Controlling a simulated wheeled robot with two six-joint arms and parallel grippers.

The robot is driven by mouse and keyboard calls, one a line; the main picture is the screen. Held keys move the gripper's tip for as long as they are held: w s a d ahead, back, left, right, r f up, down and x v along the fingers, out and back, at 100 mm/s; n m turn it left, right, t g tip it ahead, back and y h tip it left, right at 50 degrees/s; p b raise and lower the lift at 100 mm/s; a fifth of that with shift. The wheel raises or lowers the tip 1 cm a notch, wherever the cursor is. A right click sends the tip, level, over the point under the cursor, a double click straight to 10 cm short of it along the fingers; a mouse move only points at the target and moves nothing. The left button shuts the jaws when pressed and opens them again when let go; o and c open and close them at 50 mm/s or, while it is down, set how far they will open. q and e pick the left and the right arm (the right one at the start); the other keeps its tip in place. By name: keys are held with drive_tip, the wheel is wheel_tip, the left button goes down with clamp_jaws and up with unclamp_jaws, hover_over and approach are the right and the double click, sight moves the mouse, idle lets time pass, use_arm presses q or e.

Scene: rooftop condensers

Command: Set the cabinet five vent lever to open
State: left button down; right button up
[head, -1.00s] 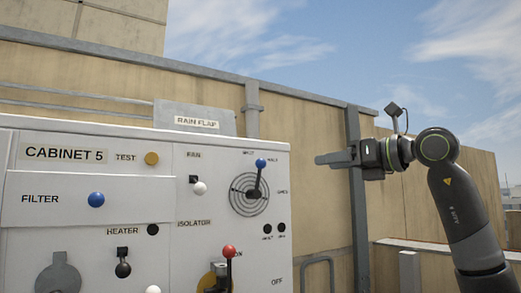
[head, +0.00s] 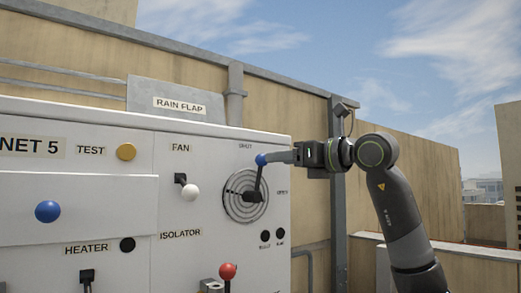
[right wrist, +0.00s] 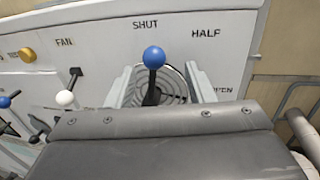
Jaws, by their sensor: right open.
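The vent lever on cabinet five is a dark stem with a blue ball knob (head: 261,160), in front of a round slotted vent (head: 240,208). It points up, just right of the SHUT mark; HALF and OPEN are marked further clockwise. In the right wrist view the blue knob (right wrist: 154,57) stands upright below the SHUT word. My right gripper (head: 272,158) is open at the knob, coming from the right. In the right wrist view its two fingers (right wrist: 158,80) stand either side of the lever, with gaps showing. Contact cannot be told. My left gripper is not in view.
The white cabinet face (head: 120,220) also carries a white fan knob (head: 191,192), a yellow test button (head: 126,152), a blue filter knob (head: 47,211) and a red isolator knob (head: 227,271). A grey rain flap (head: 175,98) stands above. A post (head: 338,215) stands behind my right arm.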

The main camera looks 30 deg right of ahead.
sight(262, 159)
drive_tip(key=shift+w+a+r+p, duration=0.25)
drive_tip(key=shift+w+a+p, duration=0.1)
drive_tip(key=shift+w+a, duration=0.3)
drive_tip(key=shift+w+a+r+p, duration=0.25)
drive_tip(key=shift+w+a+p, duration=0.05)
drive_tip(key=shift+w+a, duration=0.3)
drive_tip(key=w, duration=0.2)
drive_tip(key=w+p, duration=0.1)
drive_tip(key=shift+w+d+f, duration=0.15)
drive_tip(key=shift+d+f, duration=0.1)
drive_tip(key=shift+f, duration=0.15)
drive_tip(key=shift+w+a, duration=0.1)
drive_tip(key=shift+w, duration=0.15)
drive_tip(key=shift+a, duration=0.15)
drive_tip(key=shift+s+a, duration=0.1)
drive_tip(key=shift+s, duration=0.1)
drive_tip(key=shift+w, duration=0.1)
drive_tip(key=c, duration=0.6)
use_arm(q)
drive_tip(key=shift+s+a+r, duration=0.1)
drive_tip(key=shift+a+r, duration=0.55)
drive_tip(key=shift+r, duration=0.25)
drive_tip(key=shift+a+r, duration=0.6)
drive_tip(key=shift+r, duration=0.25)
use_arm(e)
clamp_jaws()
